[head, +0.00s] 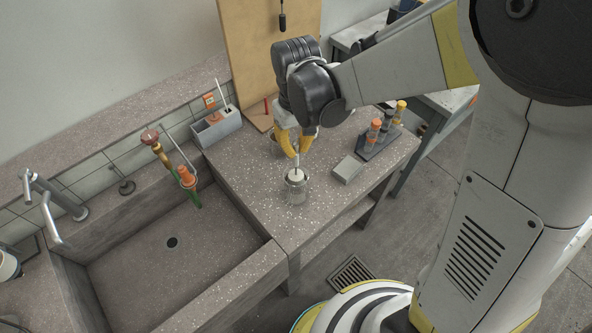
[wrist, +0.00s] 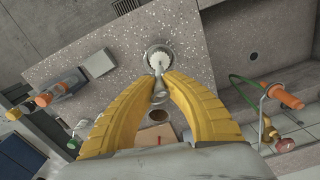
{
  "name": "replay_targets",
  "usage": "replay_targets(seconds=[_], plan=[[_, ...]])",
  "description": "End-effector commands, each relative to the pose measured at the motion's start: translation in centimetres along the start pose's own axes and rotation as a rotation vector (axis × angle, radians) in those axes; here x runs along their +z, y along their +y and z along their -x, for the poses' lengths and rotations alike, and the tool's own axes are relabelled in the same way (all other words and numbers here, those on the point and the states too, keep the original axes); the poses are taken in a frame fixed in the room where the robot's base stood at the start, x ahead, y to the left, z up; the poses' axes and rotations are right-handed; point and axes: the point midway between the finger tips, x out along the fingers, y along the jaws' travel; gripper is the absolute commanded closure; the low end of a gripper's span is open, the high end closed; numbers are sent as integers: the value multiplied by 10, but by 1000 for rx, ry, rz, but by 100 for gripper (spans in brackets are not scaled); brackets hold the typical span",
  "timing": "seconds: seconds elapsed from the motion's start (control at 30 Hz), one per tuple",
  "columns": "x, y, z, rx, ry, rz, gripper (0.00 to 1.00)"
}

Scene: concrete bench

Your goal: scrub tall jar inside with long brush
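A clear glass jar (head: 296,193) stands upright on the bench near its front edge, beside the sink. In the wrist view its round mouth (wrist: 148,51) shows beyond my fingertips. My gripper (head: 297,157) is above the jar, its yellow fingers pointing down. It is shut on the thin pale handle of the brush (head: 296,166), which runs down to the jar. In the wrist view the white bristles of the brush (wrist: 158,62) lie within the ring of the jar's mouth. How deep they reach is hard to tell. My fingertips (wrist: 159,77) are close together around the handle.
A grey block (head: 347,169) lies right of the jar, with a rack of orange-capped tubes (head: 376,138) behind it. The sink (head: 140,270) is at left. A grey caddy (head: 216,127) stands behind, near an upright wooden board (head: 262,50). Bench between jar and sink is clear.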

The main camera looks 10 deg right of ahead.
Motion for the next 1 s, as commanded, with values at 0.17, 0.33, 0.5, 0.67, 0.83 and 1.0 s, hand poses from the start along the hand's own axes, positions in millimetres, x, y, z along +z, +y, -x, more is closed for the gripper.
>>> replay_targets(seconds=[0.17, 0.33, 0.5, 0.67, 0.83, 1.0], plan=[[0, 0, 4, 0, 0, 0, 100], [0, 0, -15, 0, 0, 0, 100], [0, 0, -38, 0, 0, 0, 100], [0, 0, -39, 0, 0, 0, 100], [0, 0, -21, 0, 0, 0, 100], [0, 0, 2, 0, 0, 0, 100]])
